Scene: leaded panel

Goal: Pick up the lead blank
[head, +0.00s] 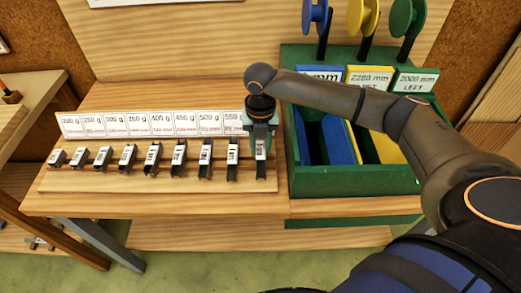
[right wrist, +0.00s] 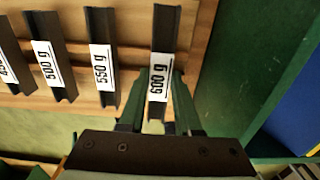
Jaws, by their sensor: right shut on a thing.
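Dark lead blanks stand in a row on a wooden rack (head: 150,184), each with a white weight label. The rightmost blank, labelled 600 g (right wrist: 166,30), also shows in the head view (head: 260,172), with its upper part hidden by my gripper. My right gripper (head: 260,143) reaches down over it. In the right wrist view its green fingers stand on both sides of the 600 g blank, shut on it. The blank still appears in line with the row; I cannot tell if it is clear of the rack. The 550 g blank (right wrist: 101,55) is just left of it. My left gripper is out of view.
A green bin (head: 345,182) with blue and yellow compartments stands close to the right of the rack. Coloured discs on posts (head: 363,17) rise behind it. White weight cards (head: 135,124) stand behind the blanks. Bare bench top (head: 170,97) lies behind the cards.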

